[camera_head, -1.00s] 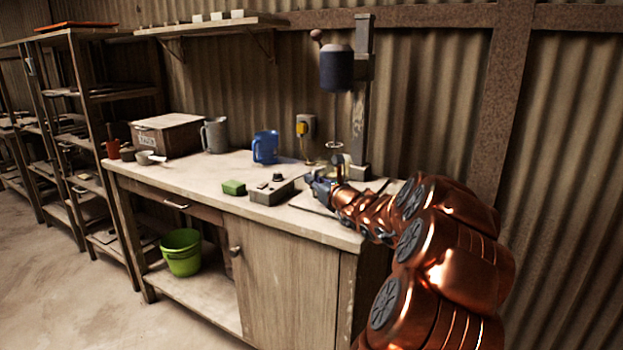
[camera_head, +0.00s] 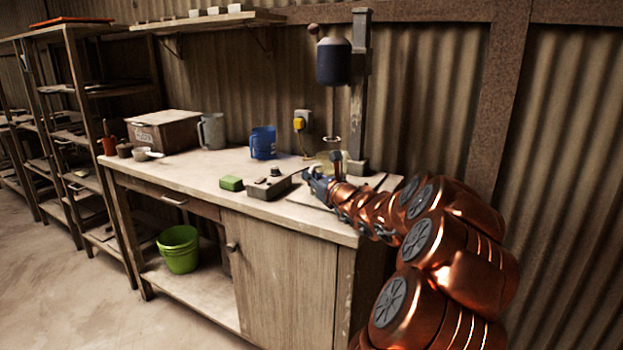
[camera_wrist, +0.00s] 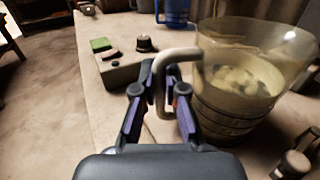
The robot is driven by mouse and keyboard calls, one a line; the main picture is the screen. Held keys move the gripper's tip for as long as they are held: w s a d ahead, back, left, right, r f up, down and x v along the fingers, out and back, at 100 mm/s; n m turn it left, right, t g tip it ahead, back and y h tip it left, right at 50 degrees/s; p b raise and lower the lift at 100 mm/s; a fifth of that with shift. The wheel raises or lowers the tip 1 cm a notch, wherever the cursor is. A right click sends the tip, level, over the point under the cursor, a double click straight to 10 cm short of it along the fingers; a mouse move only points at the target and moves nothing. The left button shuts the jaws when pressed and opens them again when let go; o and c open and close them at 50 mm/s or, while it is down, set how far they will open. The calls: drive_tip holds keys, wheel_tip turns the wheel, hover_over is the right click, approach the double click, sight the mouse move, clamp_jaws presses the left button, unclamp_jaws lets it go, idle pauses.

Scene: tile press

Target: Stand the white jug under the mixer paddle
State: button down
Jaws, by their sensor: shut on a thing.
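A see-through, yellowish-white jug (camera_wrist: 235,80) with a pale handle (camera_wrist: 180,54) fills the right of the wrist view; pale lumpy contents show inside. My gripper (camera_wrist: 162,88) is shut on the handle, one finger on each side. In the head view the jug (camera_head: 325,157) shows only partly behind my gripper (camera_head: 312,178), near the press base. The mixer paddle (camera_head: 332,140) hangs from the dark mixer motor (camera_head: 333,62), close above the jug's rim. I cannot tell whether the jug's bottom touches the surface or whether it is centred under the paddle.
The mixer column (camera_head: 359,100) stands just behind the jug. A blue jug (camera_head: 263,143), a grey jug (camera_head: 211,131) and a wooden box (camera_head: 165,130) stand further left. The bench's front left is clear.

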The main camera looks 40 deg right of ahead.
drive_tip(key=shift+f, duration=0.1)
drive_tip(key=c, duration=1.2)
unclamp_jaws()
drive_tip(key=shift+o, duration=0.2)
drive_tip(key=shift+s, duration=0.15)
drive_tip(key=v, duration=1.1)
drive_tip(key=shift+s+a, duration=0.1)
drive_tip(key=shift+s, duration=0.25)
